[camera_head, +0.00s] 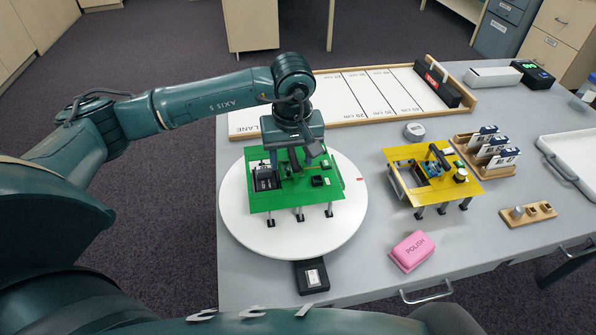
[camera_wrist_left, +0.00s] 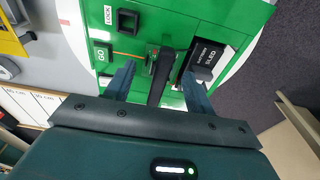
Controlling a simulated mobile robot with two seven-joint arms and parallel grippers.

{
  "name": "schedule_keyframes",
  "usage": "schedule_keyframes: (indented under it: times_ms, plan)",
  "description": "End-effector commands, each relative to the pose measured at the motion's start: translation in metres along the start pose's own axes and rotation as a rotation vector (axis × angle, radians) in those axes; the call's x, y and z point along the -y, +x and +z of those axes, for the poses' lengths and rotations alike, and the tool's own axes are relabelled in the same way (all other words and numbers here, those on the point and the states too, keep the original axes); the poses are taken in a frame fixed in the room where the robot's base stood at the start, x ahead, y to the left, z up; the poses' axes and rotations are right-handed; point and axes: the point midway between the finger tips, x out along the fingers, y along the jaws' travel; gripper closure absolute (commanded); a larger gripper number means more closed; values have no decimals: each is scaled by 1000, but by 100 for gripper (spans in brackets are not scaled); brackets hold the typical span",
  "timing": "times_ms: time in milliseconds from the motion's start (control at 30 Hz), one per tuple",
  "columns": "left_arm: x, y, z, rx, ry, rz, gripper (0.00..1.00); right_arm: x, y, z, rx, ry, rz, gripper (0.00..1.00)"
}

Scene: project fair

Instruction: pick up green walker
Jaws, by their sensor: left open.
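The green walker (camera_head: 290,196), a flat green plate on short dark legs with black modules on top, stands upright on a round white turntable (camera_head: 240,225). My left gripper (camera_head: 299,160) comes down from above over the back middle of the plate. In the left wrist view, the green plate (camera_wrist_left: 175,18) lies below my left gripper (camera_wrist_left: 161,80). Its two fingers are apart, one on each side of a dark upright handle (camera_wrist_left: 163,72) on the plate. I cannot tell whether they touch it. My right gripper is not in view.
A yellow walker (camera_head: 465,186) stands to the right on the grey table (camera_head: 345,268). A pink polish block (camera_head: 411,251) and a black box (camera_head: 312,278) lie near the front edge. A white lane board (camera_head: 330,97) lies behind, a card rack (camera_head: 490,172) at right.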

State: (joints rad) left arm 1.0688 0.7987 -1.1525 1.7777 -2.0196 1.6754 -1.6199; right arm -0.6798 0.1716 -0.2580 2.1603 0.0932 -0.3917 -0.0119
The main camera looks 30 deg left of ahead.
Motion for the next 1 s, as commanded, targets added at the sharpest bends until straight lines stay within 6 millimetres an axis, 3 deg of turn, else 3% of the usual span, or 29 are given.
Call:
schedule_keyframes:
  times_ms: [300,767,1000]
  plan:
    - [0,7,0,0,0,1,45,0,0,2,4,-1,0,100]
    - [0,6,0,0,1,1,83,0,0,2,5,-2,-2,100]
    - [-1,4,-1,-2,0,4,84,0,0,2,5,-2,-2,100]
